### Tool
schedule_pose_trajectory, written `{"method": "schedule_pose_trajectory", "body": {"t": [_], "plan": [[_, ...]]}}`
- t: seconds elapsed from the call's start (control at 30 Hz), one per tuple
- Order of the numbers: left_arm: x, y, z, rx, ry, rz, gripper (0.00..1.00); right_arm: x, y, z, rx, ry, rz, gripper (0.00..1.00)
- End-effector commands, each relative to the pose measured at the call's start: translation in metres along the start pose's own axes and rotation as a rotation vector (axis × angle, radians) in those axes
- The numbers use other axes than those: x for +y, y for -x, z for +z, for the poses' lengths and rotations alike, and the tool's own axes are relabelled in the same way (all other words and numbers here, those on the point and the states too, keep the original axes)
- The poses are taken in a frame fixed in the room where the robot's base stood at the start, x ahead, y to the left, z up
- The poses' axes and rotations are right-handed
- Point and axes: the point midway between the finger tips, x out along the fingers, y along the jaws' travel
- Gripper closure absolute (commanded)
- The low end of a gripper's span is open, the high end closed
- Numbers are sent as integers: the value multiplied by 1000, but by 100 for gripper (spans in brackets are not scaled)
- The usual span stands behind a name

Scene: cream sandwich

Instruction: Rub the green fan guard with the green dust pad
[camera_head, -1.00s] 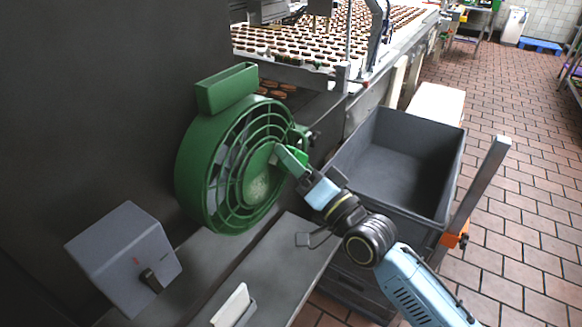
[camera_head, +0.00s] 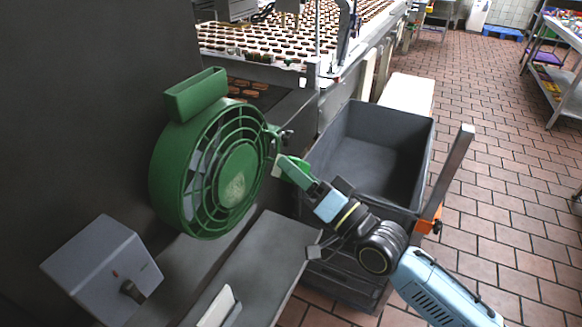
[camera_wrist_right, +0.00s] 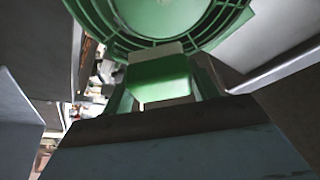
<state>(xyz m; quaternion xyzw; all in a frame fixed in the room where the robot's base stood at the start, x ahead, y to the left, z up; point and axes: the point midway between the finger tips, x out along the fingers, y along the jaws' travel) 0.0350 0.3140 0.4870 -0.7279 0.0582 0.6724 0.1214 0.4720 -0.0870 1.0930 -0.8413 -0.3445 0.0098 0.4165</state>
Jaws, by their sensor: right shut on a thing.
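The green fan guard (camera_head: 190,196) is the round ringed grille on the front of a green fan housing (camera_head: 165,165). Its solid hub (camera_head: 240,165) bears a pale dusty patch. My right gripper (camera_head: 290,170) is shut on the green dust pad (camera_head: 284,172), at the right rim of the guard. In the right wrist view the pad (camera_wrist_right: 163,78) sits between the fingers, with the guard (camera_wrist_right: 210,25) just beyond it. I cannot tell whether the pad touches the guard. My left gripper is not in view.
A grey box with a knob (camera_head: 105,268) stands at the lower left. A dark grey bin (camera_head: 372,150) is right of the fan, beside my right arm. Tiled floor (camera_head: 500,180) is open at right.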

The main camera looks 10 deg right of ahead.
Motion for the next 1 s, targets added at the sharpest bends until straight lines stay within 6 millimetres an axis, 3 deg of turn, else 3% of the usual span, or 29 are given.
{"method": "schedule_pose_trajectory", "body": {"t": [0.27,0.63,1.0], "plan": [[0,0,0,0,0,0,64,0,2,-1,0,1,0,60],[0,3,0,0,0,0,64,0,27,-11,0,1,1,60],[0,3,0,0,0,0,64,0,28,-12,1,0,-1,60]]}}
